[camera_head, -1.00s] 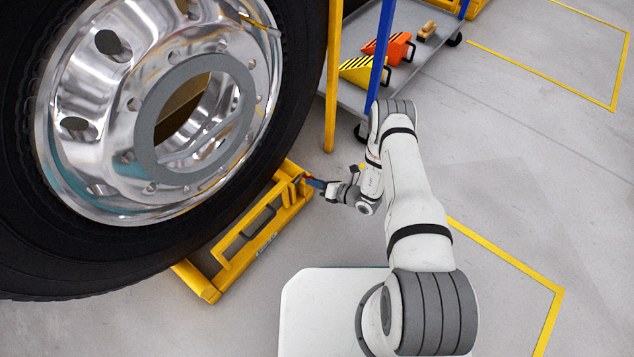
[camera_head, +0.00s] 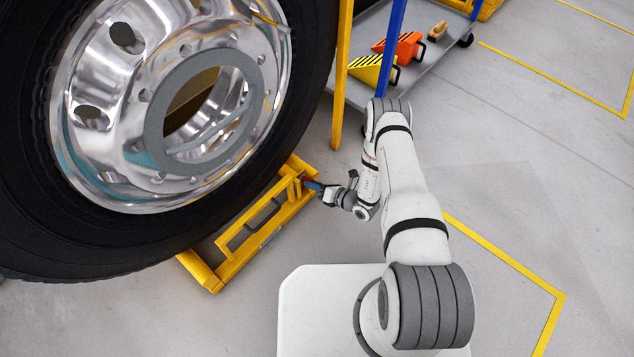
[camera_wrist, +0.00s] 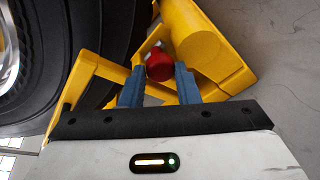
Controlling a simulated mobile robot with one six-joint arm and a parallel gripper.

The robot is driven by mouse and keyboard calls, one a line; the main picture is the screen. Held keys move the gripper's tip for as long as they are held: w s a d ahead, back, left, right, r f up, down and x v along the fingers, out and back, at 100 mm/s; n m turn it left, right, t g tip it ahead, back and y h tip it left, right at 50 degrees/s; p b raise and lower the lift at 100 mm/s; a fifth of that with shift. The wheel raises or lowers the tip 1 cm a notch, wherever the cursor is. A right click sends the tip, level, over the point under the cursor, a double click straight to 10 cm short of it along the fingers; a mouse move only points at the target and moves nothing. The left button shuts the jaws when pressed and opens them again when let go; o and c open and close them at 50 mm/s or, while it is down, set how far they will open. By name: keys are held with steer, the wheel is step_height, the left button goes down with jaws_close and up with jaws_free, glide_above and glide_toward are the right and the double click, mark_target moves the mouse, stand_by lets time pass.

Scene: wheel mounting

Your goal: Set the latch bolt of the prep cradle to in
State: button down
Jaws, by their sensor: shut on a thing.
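The prep cradle is a yellow frame (camera_head: 232,262) on the floor under the large wheel (camera_head: 170,105). The wrist view shows its yellow end (camera_wrist: 210,48) close up. The latch bolt has a red knob (camera_wrist: 159,66) at that end, seen just beyond my fingertips. My gripper (camera_head: 314,186) is at the cradle's right end, and its blue fingers (camera_wrist: 158,82) are shut on the knob, one on each side. How far the bolt sits in its bracket cannot be told.
A grey cart (camera_head: 446,52) with blue posts (camera_head: 390,48) carries orange (camera_head: 410,46) and yellow (camera_head: 366,70) wedges. A yellow post (camera_head: 342,75) stands between cart and wheel. The floor to the right is clear, with yellow lines (camera_head: 503,255).

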steer(key=c, duration=1.5)
jaws_free()
steer(key=shift+s+a, duration=0.2)
steer(key=shift+a, duration=0.2)
steer(key=shift+c, duration=0.2)
steer(key=o, duration=0.4)
steer(key=shift+d, duration=0.1)
steer(key=shift+o, duration=0.2)
steer(key=shift+w+d, duration=0.1)
steer(key=p+v, duration=0.2)
steer(key=v, duration=0.5)
steer(key=shift+d, duration=0.3)
steer(key=shift+r, duration=0.1)
